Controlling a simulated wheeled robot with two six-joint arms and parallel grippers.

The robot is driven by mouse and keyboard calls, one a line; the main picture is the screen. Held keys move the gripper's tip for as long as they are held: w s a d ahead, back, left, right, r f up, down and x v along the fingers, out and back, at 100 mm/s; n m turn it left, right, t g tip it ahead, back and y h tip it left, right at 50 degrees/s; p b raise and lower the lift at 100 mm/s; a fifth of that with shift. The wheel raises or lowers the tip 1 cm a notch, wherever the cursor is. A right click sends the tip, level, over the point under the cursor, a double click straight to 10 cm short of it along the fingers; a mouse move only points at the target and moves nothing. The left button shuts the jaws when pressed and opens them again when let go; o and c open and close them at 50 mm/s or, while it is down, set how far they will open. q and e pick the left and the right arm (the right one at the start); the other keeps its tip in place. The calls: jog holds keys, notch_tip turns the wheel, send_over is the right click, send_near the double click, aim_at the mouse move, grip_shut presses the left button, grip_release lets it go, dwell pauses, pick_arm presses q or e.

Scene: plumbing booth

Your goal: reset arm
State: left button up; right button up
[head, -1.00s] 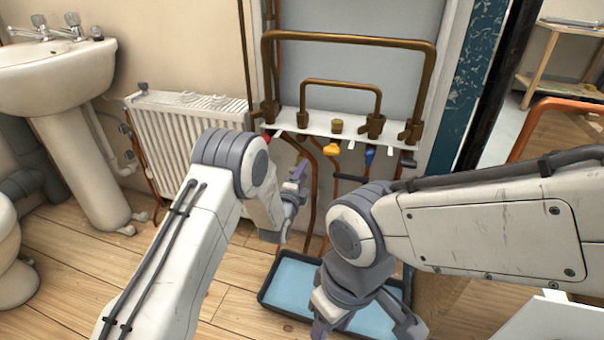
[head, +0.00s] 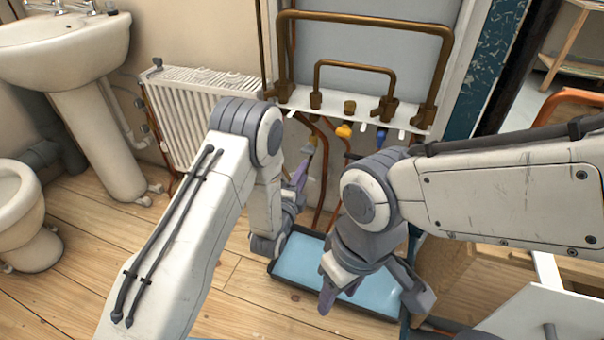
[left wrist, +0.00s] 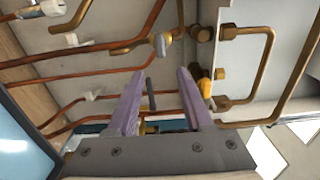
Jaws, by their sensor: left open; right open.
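My left gripper (head: 300,178) is in front of the pipes below the manifold, its fingers pointing up toward the valves. In the left wrist view its two purple fingers (left wrist: 160,85) are spread apart with nothing held between them; pipes show behind the gap. My right gripper (head: 375,298) points down over the blue tray, fingers wide apart and empty. The yellow valve handle (head: 344,131) and blue valve handle (head: 381,138) hang under the white manifold shelf (head: 300,100).
A blue tray (head: 300,262) lies on the wooden floor below the pipes. A white radiator (head: 190,115), a sink (head: 60,50) and a toilet (head: 22,215) stand on the left. A wooden cabinet (head: 455,270) is at the right. Brown copper pipes (head: 365,22) arch above the shelf.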

dwell(0.3)
pick_arm(q)
jog(key=s+d+r+n+g+y+p, duration=0.1)
jog(key=s+d+r+n+g+p, duration=0.1)
jog(key=s+d+r+n+g, duration=0.55)
jog(key=s+a+r+n+g+y+p, duration=0.1)
jog(key=s+a+r+n+g, duration=0.2)
jog(key=s, duration=0.7)
jog(key=s+a+r+n+g+y+p, duration=0.1)
jog(key=s+a+r+n+g, duration=0.2)
jog(key=s, duration=0.7)
jog(key=s+a+r+n+g+y, duration=0.15)
jog(key=s+a+g, duration=0.3)
jog(key=s, duration=0.65)
notch_tip(320, 180, up, 38)
jog(key=p, duration=3.7)
jog(key=shift+w+f+t, duration=0.25)
jog(key=shift+w+t, duration=0.15)
